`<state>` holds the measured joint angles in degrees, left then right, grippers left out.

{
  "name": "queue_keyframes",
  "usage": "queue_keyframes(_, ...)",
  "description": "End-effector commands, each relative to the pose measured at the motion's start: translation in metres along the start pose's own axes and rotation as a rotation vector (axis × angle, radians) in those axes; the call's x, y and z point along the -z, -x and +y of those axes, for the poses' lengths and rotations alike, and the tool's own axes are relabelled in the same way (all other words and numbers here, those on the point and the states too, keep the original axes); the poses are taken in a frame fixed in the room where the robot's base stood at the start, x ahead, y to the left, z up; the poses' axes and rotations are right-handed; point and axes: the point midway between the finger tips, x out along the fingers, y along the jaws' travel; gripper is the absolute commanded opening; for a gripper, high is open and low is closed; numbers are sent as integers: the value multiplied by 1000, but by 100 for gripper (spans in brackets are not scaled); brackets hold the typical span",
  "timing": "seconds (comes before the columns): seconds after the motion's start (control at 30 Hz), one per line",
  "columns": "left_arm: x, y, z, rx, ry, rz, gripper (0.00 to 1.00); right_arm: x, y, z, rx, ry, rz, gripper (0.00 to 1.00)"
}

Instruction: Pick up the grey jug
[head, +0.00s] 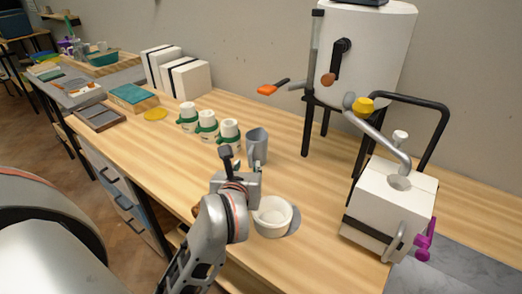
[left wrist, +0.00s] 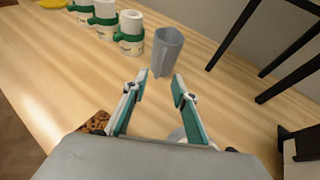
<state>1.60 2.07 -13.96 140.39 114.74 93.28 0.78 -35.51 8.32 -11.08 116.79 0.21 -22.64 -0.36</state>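The grey jug (head: 257,143) stands upright on the wooden worktop, just beyond my left gripper (head: 238,164). In the left wrist view the jug (left wrist: 167,50) stands ahead of the fingertips, with its narrow handle or ridge facing me. My left gripper (left wrist: 158,85) is open, with its two teal-lined fingers apart and nothing between them. The jug is roughly in line with the gap and looks free of the fingers. The jug's base is partly hidden by my gripper in the head view. My right gripper is not in view.
Several white cups with green bands (head: 207,125) stand left of the jug. A white bowl (head: 270,217) is close to my left wrist at the right. A white urn on black legs (head: 365,50) and a white box-shaped device (head: 388,205) stand right. Brown pieces (left wrist: 96,122) lie near the front edge.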

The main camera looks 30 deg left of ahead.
Motion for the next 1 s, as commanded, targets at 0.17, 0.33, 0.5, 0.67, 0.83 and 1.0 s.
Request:
queue_keyframes(0.17,1,-19,1,-3,-2,1,28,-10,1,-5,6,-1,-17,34)
queue_keyframes(0.33,-1,-37,2,-4,-2,0,28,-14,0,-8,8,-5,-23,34)
queue_keyframes(0.5,-2,-62,1,-4,-3,1,28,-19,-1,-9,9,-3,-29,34)
queue_keyframes(0.67,-2,-74,1,-3,-2,0,28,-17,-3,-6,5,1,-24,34)
queue_keyframes(0.83,-3,-74,1,-3,-2,-1,28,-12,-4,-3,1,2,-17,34)
queue_keyframes(1.0,-3,-74,1,-3,-2,-1,0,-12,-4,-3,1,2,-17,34)
